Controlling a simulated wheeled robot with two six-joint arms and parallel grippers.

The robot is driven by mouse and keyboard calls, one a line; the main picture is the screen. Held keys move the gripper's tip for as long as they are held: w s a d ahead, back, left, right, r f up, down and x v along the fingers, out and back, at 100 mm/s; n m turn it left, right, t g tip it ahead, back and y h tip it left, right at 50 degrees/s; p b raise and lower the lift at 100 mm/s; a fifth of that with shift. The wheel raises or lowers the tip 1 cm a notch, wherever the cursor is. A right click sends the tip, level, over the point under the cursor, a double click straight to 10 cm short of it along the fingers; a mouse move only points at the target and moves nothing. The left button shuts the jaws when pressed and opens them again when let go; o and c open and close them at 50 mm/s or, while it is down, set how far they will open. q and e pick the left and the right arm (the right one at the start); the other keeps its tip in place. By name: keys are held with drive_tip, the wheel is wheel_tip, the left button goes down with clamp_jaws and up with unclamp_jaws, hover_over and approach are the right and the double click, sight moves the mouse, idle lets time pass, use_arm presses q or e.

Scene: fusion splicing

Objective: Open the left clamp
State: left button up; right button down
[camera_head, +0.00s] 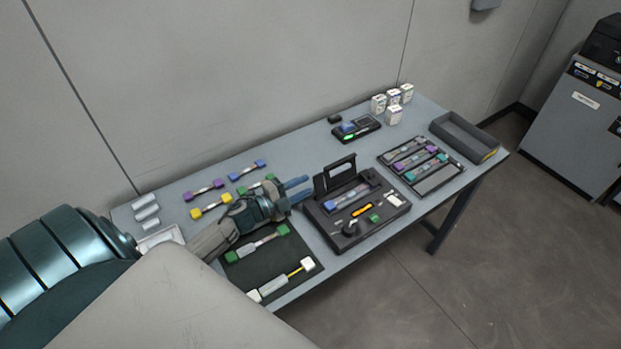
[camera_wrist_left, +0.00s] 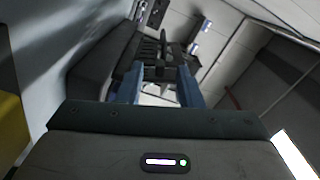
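The black splicing device (camera_head: 384,217) stands near the table's front edge with its dark lid (camera_head: 335,174) raised. Its top carries a blue-ended part, an orange-yellow piece and a small green piece. The left clamp is too small to make out for certain in the head view. My left gripper (camera_head: 298,188) has blue fingers and reaches in from the left, just beside the device's left side. In the left wrist view the fingers of the gripper (camera_wrist_left: 158,88) stand apart, with dark device parts (camera_wrist_left: 152,52) beyond them. I see nothing held. My right gripper is not in view.
A dark mat (camera_head: 240,277) with green-ended and white-ended pieces lies below my left arm. Purple, yellow and blue-ended pieces lie behind it. A tray of coloured pieces (camera_head: 439,184), an empty grey bin (camera_head: 462,139) and white containers (camera_head: 394,115) stand to the right.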

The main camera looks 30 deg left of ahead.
sight(318, 183)
use_arm(q)
drive_tip(key=x, duration=0.2)
drive_tip(key=shift+w+d+r+p, duration=0.1)
drive_tip(key=shift+w+p, duration=0.1)
drive_tip(key=shift+p, duration=0.1)
drive_tip(key=shift+w+d, duration=0.1)
drive_tip(key=shift+w, duration=0.25)
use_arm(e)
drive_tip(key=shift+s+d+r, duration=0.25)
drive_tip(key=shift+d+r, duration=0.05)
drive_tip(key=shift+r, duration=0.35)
use_arm(q)
clamp_jaws()
drive_tip(key=shift+d+m+b, duration=0.25)
drive_tip(key=shift+m+b, duration=0.15)
drive_tip(key=shift+m, duration=0.3)
drive_tip(key=shift+s+d+r+m, duration=0.1)
drive_tip(key=shift+m, duration=0.4)
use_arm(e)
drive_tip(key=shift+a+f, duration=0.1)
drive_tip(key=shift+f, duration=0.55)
use_arm(q)
unclamp_jaws()
drive_tip(key=shift+s, duration=0.1)
